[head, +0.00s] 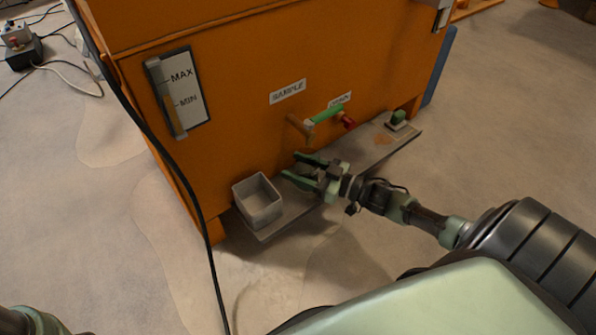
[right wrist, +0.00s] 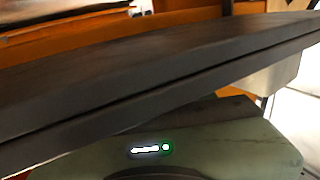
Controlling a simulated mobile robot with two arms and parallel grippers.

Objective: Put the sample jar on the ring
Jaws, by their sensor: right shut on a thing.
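My right gripper (head: 304,171) comes in from the right over the grey shelf at the orange cabinet's foot. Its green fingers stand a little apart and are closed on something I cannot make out. I cannot pick out the sample jar or the ring for certain. A small green-topped piece on a grey base (head: 397,119) stands at the shelf's far right end. The right wrist view shows a dark slab close up across the picture and a pale green housing with a small light; no fingertips or held thing can be told there. My left gripper is not in view.
The grey shelf (head: 275,224) runs along the cabinet (head: 230,90). An open grey box (head: 259,203) stands at its left end. A black cable hangs down at the left.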

